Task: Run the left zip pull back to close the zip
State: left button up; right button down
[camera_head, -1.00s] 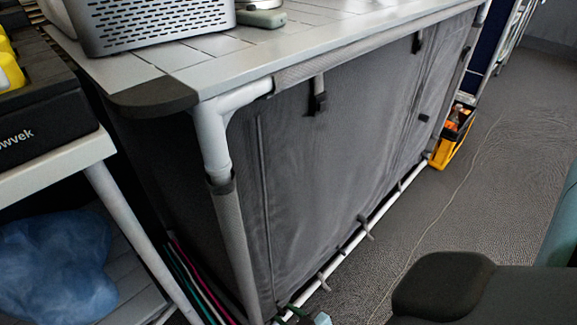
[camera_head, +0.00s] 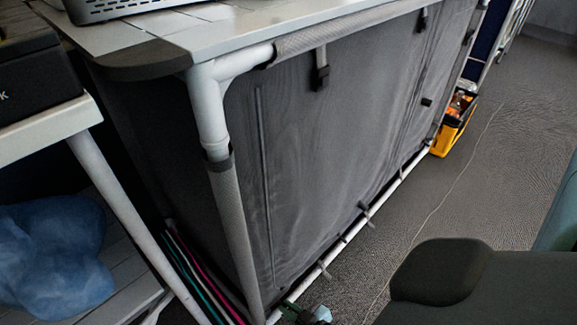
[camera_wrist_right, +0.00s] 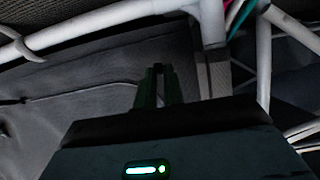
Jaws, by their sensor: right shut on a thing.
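The grey fabric front (camera_head: 330,160) of the kitchen unit has a vertical zip line (camera_head: 264,180) near its left edge. In the right wrist view, a zip line (camera_wrist_right: 85,93) runs across the fabric toward my fingers. My right gripper (camera_head: 287,308) is low at the bottom left corner of the fabric front, by the lower white tube. In the right wrist view, my right gripper (camera_wrist_right: 158,72) is shut on a small dark thing at the zip, which looks like the zip pull. The fingers mostly hide it. My left gripper is not in view.
The white frame leg (camera_head: 232,220) stands just left of the zip. A lower white tube (camera_head: 375,205) with hooks runs along the bottom. A side table with a blue bag (camera_head: 50,250) is at left. A yellow crate (camera_head: 447,138) stands far right. The floor between is clear except a thin cord.

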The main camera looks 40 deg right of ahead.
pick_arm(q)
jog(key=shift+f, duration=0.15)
pick_arm(e)
jog(key=shift+s+f, duration=0.15)
jog(key=shift+f, duration=0.15)
jog(key=c, duration=1.7)
grip_release()
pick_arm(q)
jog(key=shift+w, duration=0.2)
pick_arm(e)
jog(key=shift+o, duration=1)
